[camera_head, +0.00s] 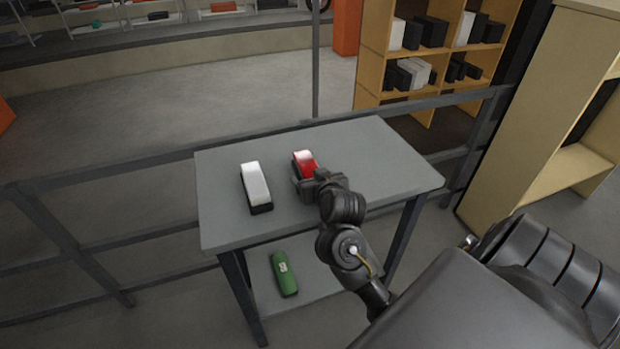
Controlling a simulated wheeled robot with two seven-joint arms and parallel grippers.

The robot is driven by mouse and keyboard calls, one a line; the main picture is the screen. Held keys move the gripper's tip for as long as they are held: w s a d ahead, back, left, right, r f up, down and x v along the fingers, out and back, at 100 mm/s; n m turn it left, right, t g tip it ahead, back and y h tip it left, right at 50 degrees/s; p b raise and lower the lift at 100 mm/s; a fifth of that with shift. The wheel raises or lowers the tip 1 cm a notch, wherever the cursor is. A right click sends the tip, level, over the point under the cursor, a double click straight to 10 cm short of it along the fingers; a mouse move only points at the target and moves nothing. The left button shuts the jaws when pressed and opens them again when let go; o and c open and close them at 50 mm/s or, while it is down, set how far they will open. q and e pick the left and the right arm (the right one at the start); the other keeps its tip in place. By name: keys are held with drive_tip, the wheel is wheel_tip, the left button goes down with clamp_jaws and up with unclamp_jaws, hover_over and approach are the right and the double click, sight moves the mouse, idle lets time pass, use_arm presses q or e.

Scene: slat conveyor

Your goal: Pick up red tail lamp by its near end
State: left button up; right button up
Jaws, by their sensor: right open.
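The red tail lamp (307,162) lies on the grey table (225,215), its far end white and its body red. My right gripper (309,184) is at the lamp's near end, reaching in from the lower right. The gripper and wrist hide that near end, so I cannot tell whether the fingers touch it. The right gripper is open. My left gripper is not in view.
A white lamp with a dark base (256,187) lies on the table to the left of the red one. A green case (285,274) lies on the lower shelf. Grey rails (110,174) run behind the table. The table's right side is clear.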

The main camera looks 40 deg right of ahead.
sight(307, 164)
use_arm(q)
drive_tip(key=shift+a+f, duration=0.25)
use_arm(e)
drive_tip(key=shift+f, duration=0.15)
drive_tip(key=shift+f, duration=0.15)
drive_tip(key=c, duration=1.2)
